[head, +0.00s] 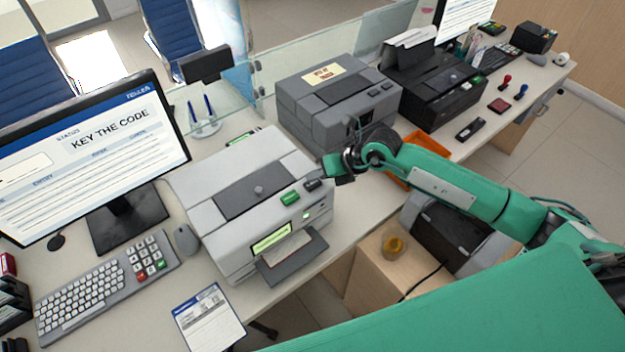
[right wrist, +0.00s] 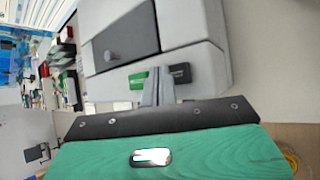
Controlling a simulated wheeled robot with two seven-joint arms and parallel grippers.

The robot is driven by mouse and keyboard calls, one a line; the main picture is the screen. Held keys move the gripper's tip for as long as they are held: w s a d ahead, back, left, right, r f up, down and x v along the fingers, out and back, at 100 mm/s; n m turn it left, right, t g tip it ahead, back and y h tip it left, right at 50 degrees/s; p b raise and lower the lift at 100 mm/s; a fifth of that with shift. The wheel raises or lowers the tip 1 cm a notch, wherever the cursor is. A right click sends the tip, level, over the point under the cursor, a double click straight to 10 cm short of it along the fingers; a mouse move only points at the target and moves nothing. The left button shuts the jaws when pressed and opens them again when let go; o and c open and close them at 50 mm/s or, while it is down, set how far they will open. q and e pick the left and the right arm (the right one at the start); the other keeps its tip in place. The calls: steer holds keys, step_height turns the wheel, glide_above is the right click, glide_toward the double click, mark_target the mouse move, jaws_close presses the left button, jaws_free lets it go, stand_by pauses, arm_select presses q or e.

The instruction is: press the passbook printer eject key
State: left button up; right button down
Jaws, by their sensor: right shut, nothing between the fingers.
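The passbook printer (head: 235,160) looks to be the light grey machine with a lit green display and paper in its front slot. Its top front edge carries a green key (head: 290,198) and a dark key (head: 312,184); their lettering is too small to read. My right gripper (head: 322,181) is shut and empty at the dark key's right side. In the right wrist view, the fingers (right wrist: 158,84) appear between the green key (right wrist: 138,81) and the dark key (right wrist: 180,73). I cannot tell whether they touch either key. My left gripper is out of view.
A darker grey machine (head: 335,100) stands behind my right gripper, with a black printer (head: 435,85) beyond it. An orange tray (head: 432,147) lies behind my right forearm. A monitor (head: 90,150), keyboard (head: 100,285) and mouse (head: 186,240) are on the left.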

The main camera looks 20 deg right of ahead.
mark_target(317, 184)
steer(key=shift+r, duration=0.25)
steer(key=shift+r+p, duration=1.6)
steer(key=shift+r, duration=0.85)
